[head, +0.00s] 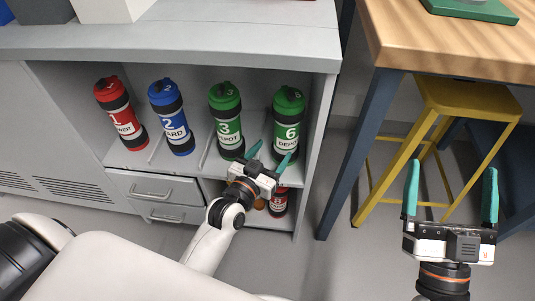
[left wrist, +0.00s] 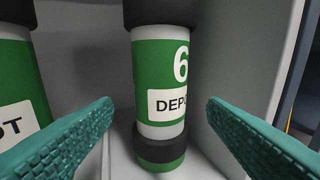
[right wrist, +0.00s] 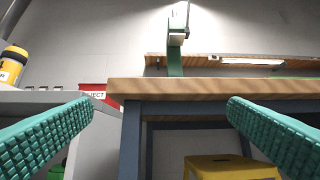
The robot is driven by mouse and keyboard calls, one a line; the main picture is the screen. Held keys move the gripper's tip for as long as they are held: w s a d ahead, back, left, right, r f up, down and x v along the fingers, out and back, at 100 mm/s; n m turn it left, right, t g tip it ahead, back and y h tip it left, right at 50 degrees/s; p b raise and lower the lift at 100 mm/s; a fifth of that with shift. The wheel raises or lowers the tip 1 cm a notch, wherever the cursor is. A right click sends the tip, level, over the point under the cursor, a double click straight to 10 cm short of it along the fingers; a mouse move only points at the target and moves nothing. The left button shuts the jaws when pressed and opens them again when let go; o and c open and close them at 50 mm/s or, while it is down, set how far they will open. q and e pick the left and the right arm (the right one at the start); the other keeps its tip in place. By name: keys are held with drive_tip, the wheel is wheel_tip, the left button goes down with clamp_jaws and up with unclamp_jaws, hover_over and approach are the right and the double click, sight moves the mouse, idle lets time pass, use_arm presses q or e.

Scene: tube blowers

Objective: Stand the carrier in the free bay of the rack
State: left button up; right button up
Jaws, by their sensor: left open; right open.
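The green carrier 6 marked DEPOT (head: 288,118) stands upright in the rightmost bay of the rack (head: 330,120). It also fills the middle of the left wrist view (left wrist: 162,80). My left gripper (head: 273,150) is open in front of its lower part, with one finger to each side in the left wrist view and the carrier beyond the fingertips. Green carrier 3 (head: 225,118), blue carrier 2 (head: 168,115) and red carrier 1 (head: 120,112) stand in the bays to its left. My right gripper (head: 451,170) is open and empty, away from the rack.
Another carrier with a red band (head: 279,202) stands on the lower shelf, partly behind my left gripper. Drawers (head: 150,190) are at its left. A wooden-topped table (head: 460,45) and a yellow stool (head: 465,100) stand at the right. A yellow carrier (right wrist: 12,65) shows in the right wrist view.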

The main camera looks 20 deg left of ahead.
use_arm(q)
drive_tip(key=s+d+r+t+h, duration=0.1)
drive_tip(key=s+r+t, duration=0.1)
drive_tip(key=r, duration=0.4)
drive_tip(key=s+d+r+m+t+h, duration=0.1)
drive_tip(key=s+d+r+h, duration=0.1)
drive_tip(key=s+r, duration=0.2)
drive_tip(key=s+d+r+t+h, duration=0.1)
drive_tip(key=s+r+t, duration=0.1)
drive_tip(key=r, duration=0.8)
drive_tip(key=shift+s+d+m+t, duration=0.15)
drive_tip(key=shift+s+m+t, duration=0.2)
drive_tip(key=shift+s, duration=0.5)
use_arm(e)
drive_tip(key=shift+w+f+g, duration=0.4)
drive_tip(key=shift+f+g, duration=0.1)
drive_tip(key=shift+f, duration=0.1)
